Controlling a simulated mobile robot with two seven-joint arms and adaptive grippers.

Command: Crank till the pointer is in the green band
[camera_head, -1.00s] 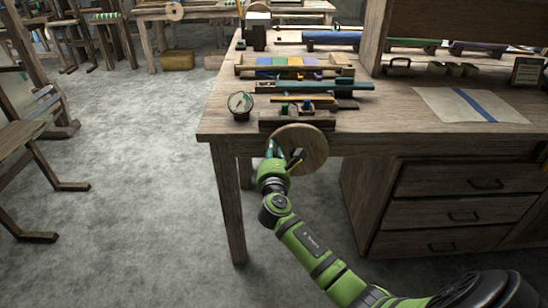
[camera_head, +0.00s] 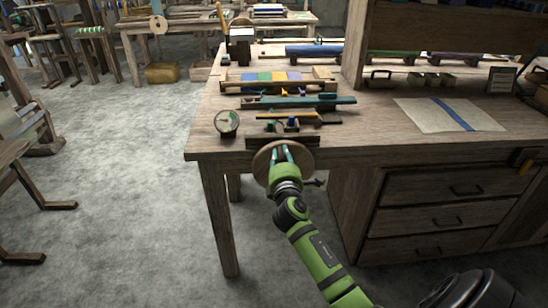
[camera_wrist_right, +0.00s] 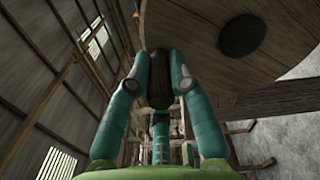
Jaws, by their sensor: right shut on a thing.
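The round wooden crank wheel (camera_head: 303,160) is at the front edge of the workbench, below the small mechanism. My right gripper (camera_head: 282,150) reaches up in front of it, with its fingers at the wheel's upper middle. In the right wrist view, the teal fingers (camera_wrist_right: 160,75) are shut on a dark wooden handle (camera_wrist_right: 159,88) beside the wheel face (camera_wrist_right: 190,28), which has a dark round hub. The round gauge (camera_head: 227,122) stands on the bench to the left of the wheel. Its face is too small to read the pointer against the green band. My left gripper is not in view.
The workbench (camera_head: 350,137) holds a rack of coloured pieces (camera_head: 278,77), a teal bar (camera_head: 310,101) and a cloth with a blue stripe (camera_head: 448,115). Drawers (camera_head: 455,190) are under its right side.

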